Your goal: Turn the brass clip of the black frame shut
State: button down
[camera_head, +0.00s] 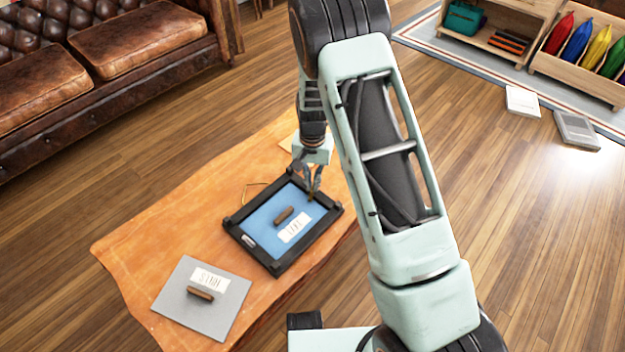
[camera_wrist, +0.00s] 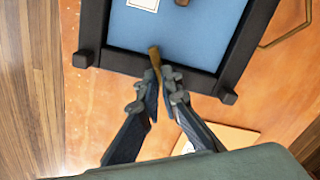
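The black frame (camera_head: 248,246) lies on an orange cloth-covered table, around a blue panel (camera_head: 262,215) with a white label and a dark brown handle. It also shows in the wrist view (camera_wrist: 130,60). The brass clip (camera_wrist: 155,62) is at the frame's edge close to my gripper and points across the black bar toward the blue panel. My gripper (camera_head: 312,184) is low over that edge. In the wrist view its fingertips (camera_wrist: 161,82) are close together, one on each side of the clip. The left finger looks nearest it; whether both fingers touch it is unclear.
A grey panel (camera_head: 180,310) with a label and brown handle lies nearer on the table. A thin brass-coloured wire loop (camera_wrist: 285,35) and a pale flat piece (camera_wrist: 225,138) lie beside the frame. A leather sofa (camera_head: 100,60) and open shelves (camera_head: 545,65) stand beyond.

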jog(key=m+p, duration=0.2)
jog(key=m, duration=0.4)
dwell(0.6)
jog(key=c, duration=2.2)
grip_release()
jog(key=shift+o, duration=0.2)
jog(key=shift+r, duration=0.1)
notch_tip(320, 180, up, 12)
